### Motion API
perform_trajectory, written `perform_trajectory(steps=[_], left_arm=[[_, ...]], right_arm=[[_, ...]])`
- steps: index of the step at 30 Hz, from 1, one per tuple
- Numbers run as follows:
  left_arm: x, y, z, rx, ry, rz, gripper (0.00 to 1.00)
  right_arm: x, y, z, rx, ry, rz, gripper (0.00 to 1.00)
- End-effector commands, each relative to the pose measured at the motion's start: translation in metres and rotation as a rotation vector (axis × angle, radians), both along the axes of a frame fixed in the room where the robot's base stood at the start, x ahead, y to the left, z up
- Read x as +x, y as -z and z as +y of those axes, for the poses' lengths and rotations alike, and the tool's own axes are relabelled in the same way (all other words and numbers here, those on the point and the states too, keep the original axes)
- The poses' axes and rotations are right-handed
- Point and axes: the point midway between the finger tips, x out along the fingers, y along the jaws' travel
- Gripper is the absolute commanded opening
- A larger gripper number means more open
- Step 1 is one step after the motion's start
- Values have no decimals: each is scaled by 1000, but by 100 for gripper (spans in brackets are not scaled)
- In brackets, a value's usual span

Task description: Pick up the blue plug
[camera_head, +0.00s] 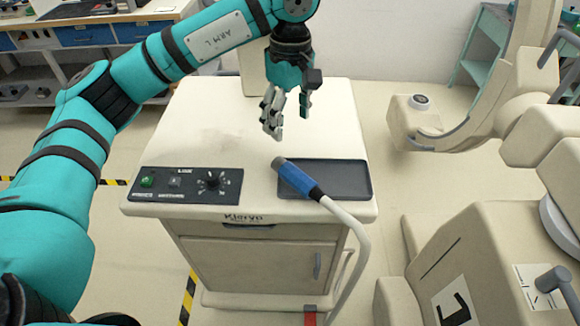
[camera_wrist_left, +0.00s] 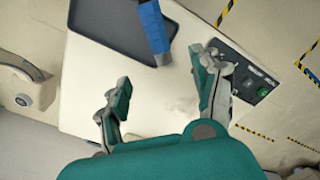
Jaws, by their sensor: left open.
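The blue plug (camera_head: 297,179) has a grey tip and a blue body, with a white cable running from its near end down over the cart's front edge. It lies across the left part of a dark tray (camera_head: 352,182) on the cart top. In the left wrist view the plug (camera_wrist_left: 154,30) shows at the top, beyond the fingers. My left gripper (camera_head: 288,118) is open and empty, above the cart top and behind the plug, apart from it. Its two spread fingers also show in the left wrist view (camera_wrist_left: 160,85). My right gripper is not in view.
The cream cart (camera_head: 215,115) has a control panel (camera_head: 186,184) with a green button and a knob at its front left. The cart top's middle is clear. Cream machinery (camera_head: 450,122) stands at the right. A workbench with blue drawers (camera_head: 85,35) stands behind at left.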

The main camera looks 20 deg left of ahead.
Motion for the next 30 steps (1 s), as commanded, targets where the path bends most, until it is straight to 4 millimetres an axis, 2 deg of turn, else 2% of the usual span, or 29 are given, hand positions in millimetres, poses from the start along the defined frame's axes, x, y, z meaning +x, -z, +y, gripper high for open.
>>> perform_trajectory(steps=[6, 12, 20, 24, 30], left_arm=[[-3, 47, 0, -2, 2, 6, 65], [-2, 82, 0, -3, 0, 4, 65], [-3, 100, 0, -5, 0, 4, 65], [-4, 120, -1, -4, 1, 7, 65], [-4, 145, -1, -5, 1, 3, 65]], right_arm=[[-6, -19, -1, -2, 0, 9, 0], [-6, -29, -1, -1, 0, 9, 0], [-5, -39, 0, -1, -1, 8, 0], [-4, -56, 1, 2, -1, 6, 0], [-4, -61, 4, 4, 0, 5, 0]])
